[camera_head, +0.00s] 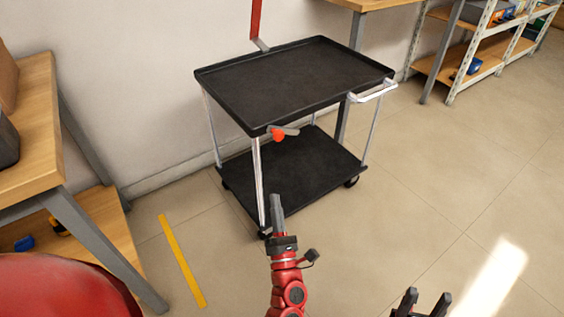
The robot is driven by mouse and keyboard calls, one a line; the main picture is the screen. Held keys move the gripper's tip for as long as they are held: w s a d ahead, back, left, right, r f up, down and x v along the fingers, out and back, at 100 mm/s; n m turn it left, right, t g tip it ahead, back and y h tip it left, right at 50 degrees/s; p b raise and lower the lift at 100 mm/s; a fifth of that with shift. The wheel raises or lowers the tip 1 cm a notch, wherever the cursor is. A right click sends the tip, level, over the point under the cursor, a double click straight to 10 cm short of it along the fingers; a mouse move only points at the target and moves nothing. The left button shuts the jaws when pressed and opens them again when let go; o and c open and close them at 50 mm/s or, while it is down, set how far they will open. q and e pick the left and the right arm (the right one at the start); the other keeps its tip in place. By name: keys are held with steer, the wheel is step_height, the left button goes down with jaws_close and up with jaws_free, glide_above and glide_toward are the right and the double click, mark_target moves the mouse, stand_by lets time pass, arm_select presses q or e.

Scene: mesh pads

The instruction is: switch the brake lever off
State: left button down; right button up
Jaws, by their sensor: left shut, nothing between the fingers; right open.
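The brake lever (289,131) is a grey bar with a round red knob (278,135), mounted at the near corner of the black cart (290,85), just under the rim of its top tray. The bar points to the right from the knob. My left gripper (276,202) is shut and empty; in the picture it is below the lever and apart from it, in front of the cart's lower shelf. My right gripper (427,296) is open and empty at the bottom edge, right of the cart and away from it. Its lower part is cut off.
The cart has metal legs, wheels and a pale push handle (372,91) at right. A wooden workbench (35,130) stands at left, and shelving (490,50) at the back right. A yellow strip (182,260) marks the floor. The floor right of the cart is clear.

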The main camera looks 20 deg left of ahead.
arm_select(q)
steer(key=shift+r, duration=0.1)
steer(key=d+r+b+x, duration=0.1)
steer(key=d+x, duration=0.1)
steer(key=x, duration=1)
steer(key=shift+w+r+b, duration=0.3)
steer(key=shift+w+r, duration=0.05)
steer(key=shift+r, duration=0.25)
steer(key=shift+a+r, duration=0.1)
